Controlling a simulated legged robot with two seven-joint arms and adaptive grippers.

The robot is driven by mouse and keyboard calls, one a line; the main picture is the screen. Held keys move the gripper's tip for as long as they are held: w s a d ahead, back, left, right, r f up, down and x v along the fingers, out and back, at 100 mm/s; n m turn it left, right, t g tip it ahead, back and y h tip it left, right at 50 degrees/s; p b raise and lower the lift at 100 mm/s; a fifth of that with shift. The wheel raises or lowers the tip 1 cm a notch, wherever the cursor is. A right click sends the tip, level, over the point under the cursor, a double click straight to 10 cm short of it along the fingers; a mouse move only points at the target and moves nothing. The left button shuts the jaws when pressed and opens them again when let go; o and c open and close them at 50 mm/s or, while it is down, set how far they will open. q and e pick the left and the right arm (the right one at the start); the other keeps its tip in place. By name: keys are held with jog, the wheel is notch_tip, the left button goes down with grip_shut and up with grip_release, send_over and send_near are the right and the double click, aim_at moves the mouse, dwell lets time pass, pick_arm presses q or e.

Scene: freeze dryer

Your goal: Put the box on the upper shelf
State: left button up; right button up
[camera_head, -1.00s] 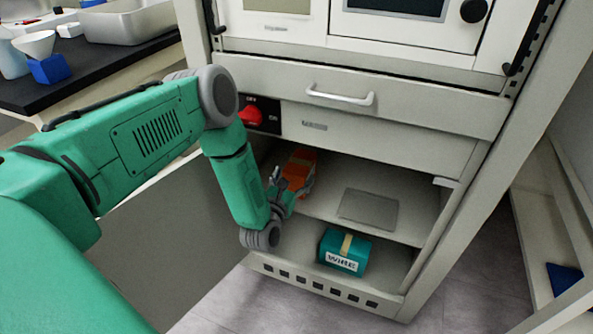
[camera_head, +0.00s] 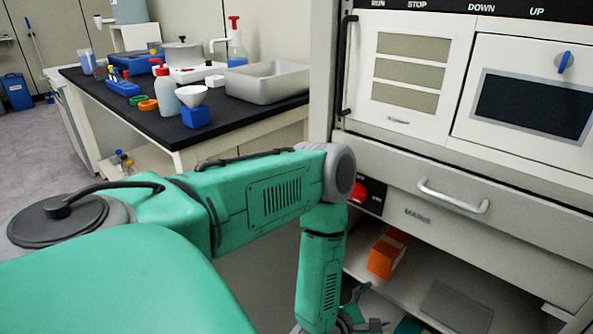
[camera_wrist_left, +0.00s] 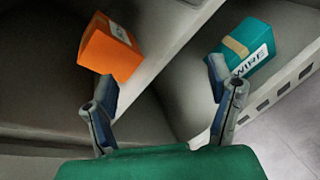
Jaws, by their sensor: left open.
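An orange box (camera_head: 388,252) stands on the upper shelf (camera_head: 430,275) of the open lower compartment, at its left side. A teal box labelled WIRE (camera_wrist_left: 247,45) is on the lower shelf. In the head view only a sliver of the teal box (camera_head: 408,326) shows at the bottom edge. My left gripper (camera_head: 364,312) is below and in front of the orange box, apart from it. In the left wrist view my left gripper (camera_wrist_left: 165,95) is open and empty, with the orange box (camera_wrist_left: 110,47) beyond its left finger and the teal box beyond its right finger. My right gripper is out of view.
A drawer with a handle (camera_head: 453,197) and a red knob (camera_head: 359,192) are above the compartment. A flat grey plate (camera_head: 457,305) lies on the upper shelf. A black-topped bench (camera_head: 190,150) with bottles and a metal basin (camera_head: 268,82) is to the left.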

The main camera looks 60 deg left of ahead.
pick_arm(q)
jog(key=s+d+f+m+g+h, duration=0.1)
jog(key=s+d+f+m+g, duration=0.2)
jog(key=s+m, duration=0.4)
jog(key=s+d+m+g+h, duration=0.2)
jog(key=s+d+m+g, duration=0.15)
jog(key=m, duration=0.55)
jog(key=s+a+r+m+g+y, duration=0.1)
jog(key=s+a+m+g, duration=0.1)
jog(key=s+m, duration=0.5)
jog(key=s+a+r+m+g+y, duration=0.1)
jog(key=s+a+r+m+g, duration=0.1)
jog(key=s+m+g, duration=0.3)
jog(key=s+m, duration=0.2)
jog(key=s, duration=0.1)
jog(key=shift+a+m, duration=0.25)
jog(key=shift+m, duration=0.05)
jog(key=shift+r, duration=0.1)
